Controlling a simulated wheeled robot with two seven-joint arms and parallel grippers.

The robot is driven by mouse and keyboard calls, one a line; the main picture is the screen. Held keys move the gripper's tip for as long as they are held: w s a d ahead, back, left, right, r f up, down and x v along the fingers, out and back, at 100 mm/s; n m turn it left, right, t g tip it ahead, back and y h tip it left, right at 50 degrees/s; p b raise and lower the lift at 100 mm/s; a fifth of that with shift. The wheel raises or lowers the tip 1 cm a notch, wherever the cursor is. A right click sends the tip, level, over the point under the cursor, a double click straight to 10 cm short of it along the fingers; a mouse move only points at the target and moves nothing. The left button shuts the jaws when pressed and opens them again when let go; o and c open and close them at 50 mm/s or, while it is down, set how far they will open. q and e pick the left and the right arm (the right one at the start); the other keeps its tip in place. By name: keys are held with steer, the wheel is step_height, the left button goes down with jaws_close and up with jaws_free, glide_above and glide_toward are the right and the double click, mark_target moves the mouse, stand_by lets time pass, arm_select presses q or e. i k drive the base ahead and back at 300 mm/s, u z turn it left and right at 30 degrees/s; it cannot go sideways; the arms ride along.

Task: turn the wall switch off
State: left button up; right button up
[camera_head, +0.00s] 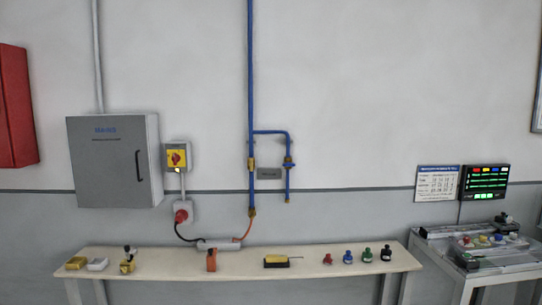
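The wall switch (176,157) is a small grey box with a yellow plate and a red rotary knob, mounted on the wall right of a grey electrical cabinet (115,160). Its knob is small in this view and I cannot tell its exact position. Below it, joined by a short conduit, is a grey socket box with a red round plug (182,215). Neither of my grippers shows in the head view. Nothing covers the switch.
A long pale table (230,268) stands along the wall below the switch, holding small parts and several coloured bottles. Blue pipes (251,100) run down the wall to the right. A grey bench (480,255) stands at far right, and a red box (14,105) hangs far left.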

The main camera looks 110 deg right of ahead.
mark_target(175, 158)
steer(key=z, duration=2.7)
steer(key=i, duration=1)
steer(key=u, duration=1.45)
steer(key=i, duration=1.1)
steer(key=z, duration=0.75)
steer(key=i, duration=0.9)
steer(key=z, duration=1.05)
